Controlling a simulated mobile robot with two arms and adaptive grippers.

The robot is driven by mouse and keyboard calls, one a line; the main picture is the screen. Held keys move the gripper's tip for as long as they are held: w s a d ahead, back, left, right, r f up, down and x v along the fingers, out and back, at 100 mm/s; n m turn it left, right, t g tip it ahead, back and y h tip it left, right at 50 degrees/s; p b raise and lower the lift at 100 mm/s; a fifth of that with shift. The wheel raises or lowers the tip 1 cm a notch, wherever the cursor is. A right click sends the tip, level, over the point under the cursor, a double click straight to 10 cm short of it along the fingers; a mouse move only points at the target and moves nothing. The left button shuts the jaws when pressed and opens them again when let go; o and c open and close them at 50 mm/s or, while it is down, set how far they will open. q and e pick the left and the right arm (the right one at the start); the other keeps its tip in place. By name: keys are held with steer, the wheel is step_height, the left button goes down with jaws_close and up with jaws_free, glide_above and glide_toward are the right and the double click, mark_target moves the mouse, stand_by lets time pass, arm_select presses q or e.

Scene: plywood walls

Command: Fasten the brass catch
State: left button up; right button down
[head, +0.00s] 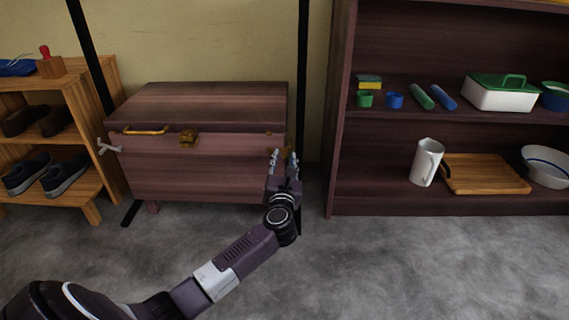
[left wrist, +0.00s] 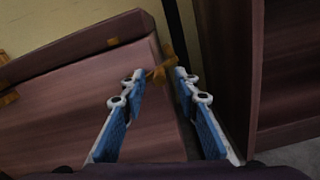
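A dark reddish wooden chest (head: 200,175) stands against the wall, with its lid (head: 205,100) down; I cannot tell whether it is fully closed. A brass fitting (head: 188,138) sits at the middle of the chest's front. Another brass piece (head: 288,149) is at the chest's right end; it also shows in the left wrist view (left wrist: 163,70). I cannot tell for sure which is the catch. My left gripper (head: 284,157) is open and empty at the chest's right front corner, its fingers pointing at the right-end brass piece, which appears between the fingertips in the wrist view.
A shoe rack (head: 85,120) stands to the left. A dark shelf unit (head: 333,130) with dishes and a white pitcher (head: 426,162) stands close on the right. The grey floor in front is clear.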

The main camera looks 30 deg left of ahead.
arm_select(q)
steer(key=shift+w+a, duration=0.25)
steer(key=shift+w, duration=0.15)
jaws_close()
